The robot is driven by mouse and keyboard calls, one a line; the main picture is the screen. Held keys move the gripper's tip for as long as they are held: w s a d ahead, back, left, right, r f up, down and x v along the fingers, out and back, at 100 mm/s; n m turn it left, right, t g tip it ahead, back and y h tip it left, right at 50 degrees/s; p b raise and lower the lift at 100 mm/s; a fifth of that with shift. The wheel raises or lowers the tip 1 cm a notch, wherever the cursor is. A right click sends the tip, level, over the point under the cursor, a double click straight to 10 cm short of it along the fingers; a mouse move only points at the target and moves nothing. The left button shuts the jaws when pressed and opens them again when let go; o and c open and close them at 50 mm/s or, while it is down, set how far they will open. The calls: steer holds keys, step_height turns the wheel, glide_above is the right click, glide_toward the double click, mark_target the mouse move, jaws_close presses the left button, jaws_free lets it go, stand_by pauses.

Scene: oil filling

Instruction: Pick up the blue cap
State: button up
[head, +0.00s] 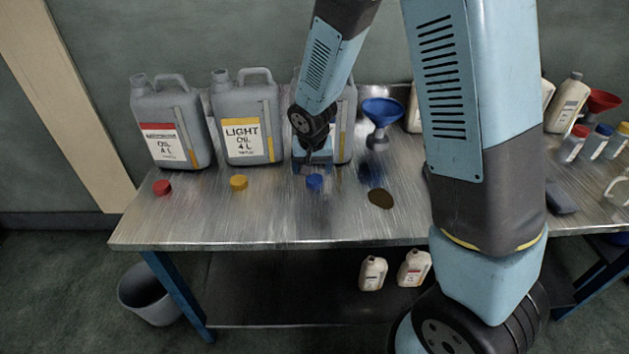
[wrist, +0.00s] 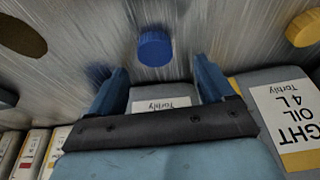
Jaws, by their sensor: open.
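The blue cap (head: 314,182) lies on the metal table in front of the third grey oil can (head: 346,120), which my arm partly hides. In the wrist view the blue cap (wrist: 154,47) is beyond the fingertips, roughly centred between them and apart from both. My gripper (head: 318,160) is just behind the cap in the head view, close to the can. In the wrist view my gripper (wrist: 160,78) shows two blue fingers spread wide with nothing between them.
A red cap (head: 162,187) and a yellow cap (head: 238,182) lie left, before their grey cans (head: 172,122) (head: 246,118). A blue funnel (head: 381,115) stands right of my gripper. A dark oil patch (head: 380,198) lies on the table (head: 270,225). The table's front strip is mostly clear.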

mark_target(314, 178)
steer(key=x, duration=0.3)
steer(key=shift+d+f, duration=0.25)
steer(key=shift+d, duration=0.05)
steer(key=shift+x, duration=0.9)
steer(key=c, duration=1.1)
steer(key=shift+r, duration=0.1)
